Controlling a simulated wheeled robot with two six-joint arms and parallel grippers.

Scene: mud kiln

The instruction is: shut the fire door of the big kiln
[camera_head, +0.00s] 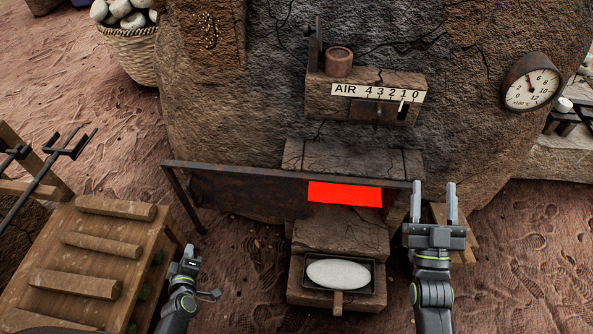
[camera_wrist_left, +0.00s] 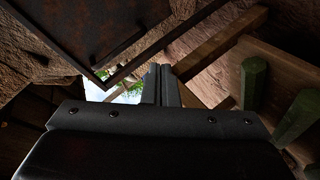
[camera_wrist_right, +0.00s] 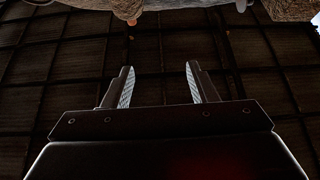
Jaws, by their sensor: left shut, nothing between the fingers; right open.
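The big kiln (camera_head: 240,100) is a large cracked mud dome. Its fire door (camera_head: 245,192) is a dark rusty plate under a long metal bar, standing left of the glowing red fire mouth (camera_head: 345,194), which is uncovered. A dark rusty plate edge, which looks like the door (camera_wrist_left: 90,40), fills the upper left of the left wrist view. My left gripper (camera_head: 189,252) is shut and empty, below the door's left end and apart from it. My right gripper (camera_head: 433,190) is open and empty, pointing up just right of the bar's right end.
A wooden rack with logs (camera_head: 100,285) stands at the left, close to my left gripper. A tray with a pale oval slab (camera_head: 338,274) sits below the fire mouth. The air slider (camera_head: 378,95) and dial (camera_head: 531,82) are on the kiln. Bare ground lies at the right.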

